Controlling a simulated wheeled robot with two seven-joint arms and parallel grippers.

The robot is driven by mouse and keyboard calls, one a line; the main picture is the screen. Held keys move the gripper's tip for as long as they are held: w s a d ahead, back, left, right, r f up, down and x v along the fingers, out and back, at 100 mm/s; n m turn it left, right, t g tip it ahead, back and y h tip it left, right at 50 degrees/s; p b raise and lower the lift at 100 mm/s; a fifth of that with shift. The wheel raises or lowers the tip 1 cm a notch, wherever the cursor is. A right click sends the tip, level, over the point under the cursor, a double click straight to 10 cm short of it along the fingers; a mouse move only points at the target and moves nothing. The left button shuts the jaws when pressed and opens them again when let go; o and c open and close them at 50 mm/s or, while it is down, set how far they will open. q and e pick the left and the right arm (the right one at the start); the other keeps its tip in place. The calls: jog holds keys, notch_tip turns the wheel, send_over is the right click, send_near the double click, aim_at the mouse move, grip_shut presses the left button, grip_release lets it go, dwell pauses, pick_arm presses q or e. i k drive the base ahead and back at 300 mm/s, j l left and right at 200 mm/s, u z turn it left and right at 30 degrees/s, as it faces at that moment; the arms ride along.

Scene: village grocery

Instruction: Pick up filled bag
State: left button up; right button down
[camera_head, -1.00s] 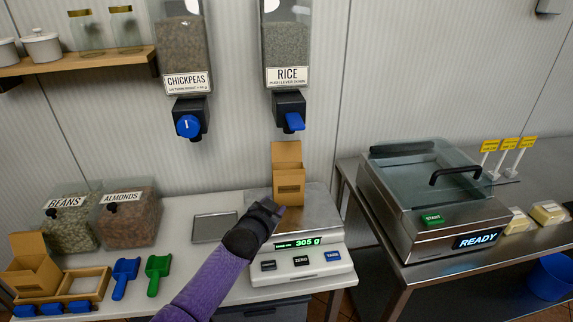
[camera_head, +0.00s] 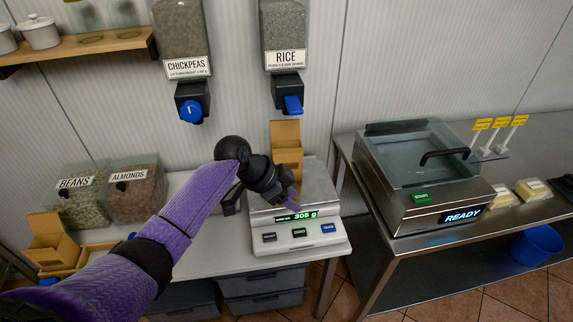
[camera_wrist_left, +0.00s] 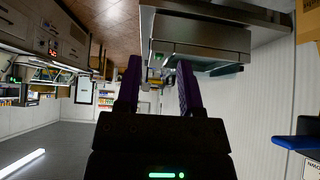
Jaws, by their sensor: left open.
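An upright brown paper bag (camera_head: 286,137) with an open top stands on the scale (camera_head: 322,196), below the rice dispenser; the scale display reads 305 g. My left gripper (camera_head: 288,199) is just in front of the bag and hides its lower part. It points to the right over the scale. In the left wrist view its two purple fingers (camera_wrist_left: 159,85) are apart with nothing between them. A piece of the bag (camera_wrist_left: 308,20) shows at the upper right of that view, outside the fingers. My right gripper is not in view.
The rice dispenser (camera_head: 286,58) with its blue lever (camera_head: 293,105) hangs above the bag. The chickpeas dispenser (camera_head: 182,68) is left of it. A sealing machine (camera_head: 420,185) showing READY stands on the steel table at right. Bean and almond bins (camera_head: 137,191) stand at left.

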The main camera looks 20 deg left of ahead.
aim_at(289, 153)
jog(key=i+j, duration=0.75)
